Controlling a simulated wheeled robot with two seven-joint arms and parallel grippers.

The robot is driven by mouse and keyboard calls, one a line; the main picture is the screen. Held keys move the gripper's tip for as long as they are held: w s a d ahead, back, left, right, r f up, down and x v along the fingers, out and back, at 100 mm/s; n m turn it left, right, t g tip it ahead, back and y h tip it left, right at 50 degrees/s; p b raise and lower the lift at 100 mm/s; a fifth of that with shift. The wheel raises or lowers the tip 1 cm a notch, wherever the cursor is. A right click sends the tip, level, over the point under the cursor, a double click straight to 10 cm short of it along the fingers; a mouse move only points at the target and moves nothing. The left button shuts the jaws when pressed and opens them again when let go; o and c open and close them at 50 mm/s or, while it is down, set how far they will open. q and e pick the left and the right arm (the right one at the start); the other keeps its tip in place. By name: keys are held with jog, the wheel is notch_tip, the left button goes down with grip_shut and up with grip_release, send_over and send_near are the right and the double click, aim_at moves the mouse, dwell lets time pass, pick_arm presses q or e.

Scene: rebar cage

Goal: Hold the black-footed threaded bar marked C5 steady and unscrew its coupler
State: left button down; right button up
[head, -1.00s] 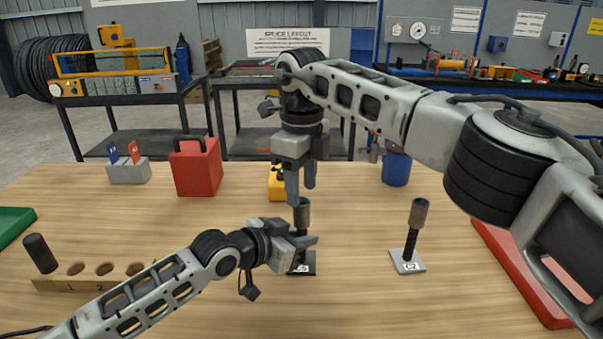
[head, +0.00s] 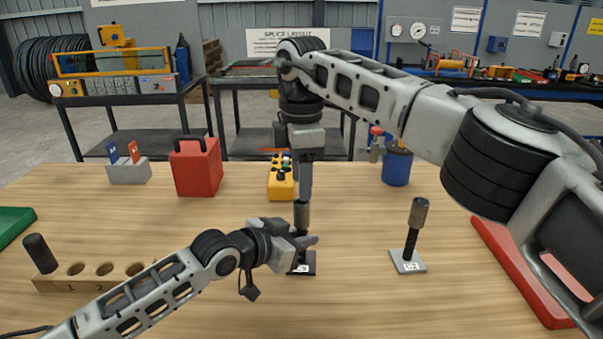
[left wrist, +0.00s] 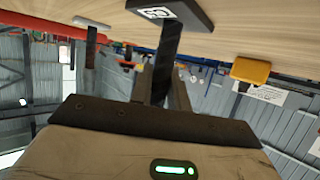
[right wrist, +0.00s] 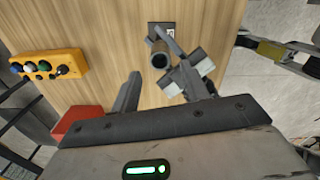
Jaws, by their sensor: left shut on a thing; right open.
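The black-footed threaded bar (head: 303,267) stands upright on the table with a bronze-grey coupler (head: 301,215) on top. The label on its foot is too small to read surely. My left gripper (head: 301,243) is shut around the bar below the coupler; the left wrist view shows the dark bar (left wrist: 166,65) between its fingers. My right gripper (head: 304,194) points down just above the coupler, its fingers seen edge-on. In the right wrist view its fingers (right wrist: 165,88) are apart, with the coupler's open top (right wrist: 159,59) ahead of the gap. No grip on the coupler shows.
A second bar with coupler (head: 413,233) stands on a grey foot to the right. A wooden holed block (head: 80,284) with one black cylinder is at left. A yellow button box (head: 281,184), red case (head: 196,168), blue cup (head: 397,168) and red tray (head: 520,275) lie around.

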aim_at(302, 212)
jog(key=shift+m, duration=0.9)
jog(key=shift+f, duration=0.15)
notch_tip(302, 212, down, 8)
jog(key=shift+r, duration=0.2)
